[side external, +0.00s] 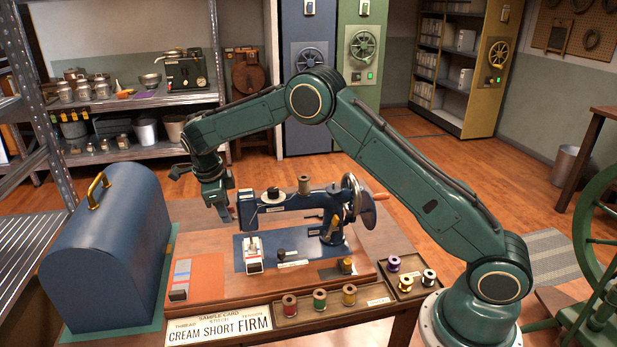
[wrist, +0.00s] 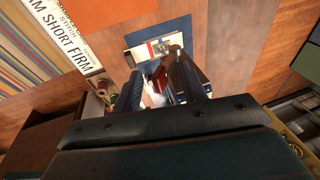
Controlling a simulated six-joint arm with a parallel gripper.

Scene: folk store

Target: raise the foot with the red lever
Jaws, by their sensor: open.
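The navy sewing machine (side external: 300,211) stands on a wooden base (side external: 215,291) on the table, its head at the left end and its handwheel (side external: 351,195) at the right. My gripper (side external: 227,216) hangs just left of the head, pointing down. In the wrist view my gripper (wrist: 161,88) is open, its two fingers apart. The red lever (wrist: 158,78) shows in the gap between them, close to the fingers; I cannot tell whether either touches it. The foot's height is unclear.
A blue domed case (side external: 107,240) with a brass handle stands at the left. A sample card (side external: 217,328) and a spool tray (side external: 333,313) lie along the front. Striped swatches (side external: 181,276) lie left of the machine's bed.

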